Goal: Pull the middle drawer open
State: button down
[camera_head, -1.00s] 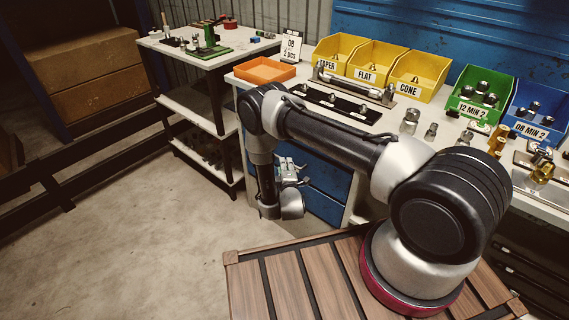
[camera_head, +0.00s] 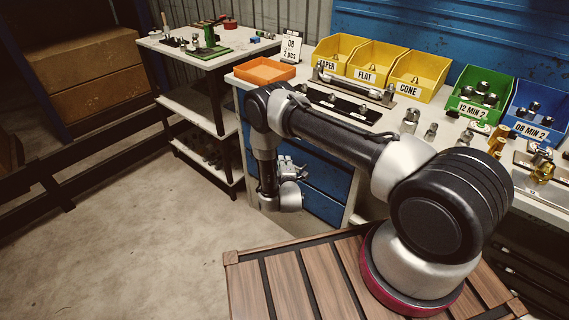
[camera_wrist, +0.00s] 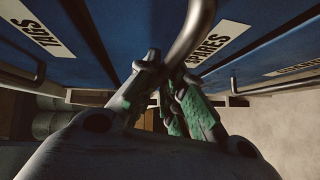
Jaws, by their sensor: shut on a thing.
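The blue drawer cabinet (camera_head: 328,177) stands under the workbench, partly hidden behind my arm. In the wrist view, the middle drawer front (camera_wrist: 152,18) has a white label reading SPARES (camera_wrist: 217,42) and a grey bar handle (camera_wrist: 192,35). My gripper (camera_wrist: 172,92) has its green-padded fingers closed on this handle. The head view shows my gripper (camera_head: 290,168) small against the blue fronts, and the grip itself is too small to make out there. I cannot tell how far the drawer stands out.
Neighbouring drawers carry their own bar handles, one at left (camera_wrist: 38,74) and one at right (camera_wrist: 280,88). The workbench above holds an orange tray (camera_head: 264,72) and yellow bins (camera_head: 375,85). A white side table (camera_head: 190,52) stands at left. The concrete floor (camera_head: 150,230) in front is clear.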

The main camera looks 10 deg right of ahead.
jog(key=s+a, duration=0.7)
jog(key=a, duration=0.3)
jog(key=s+a, duration=0.8)
jog(key=a, duration=0.3)
jog(key=shift+s, duration=0.15)
jog(key=c, duration=1.5)
grip_release()
jog(key=s, duration=0.5)
jog(key=s+a+r, duration=0.1)
jog(key=s, duration=0.1)
jog(key=shift+s, duration=0.15)
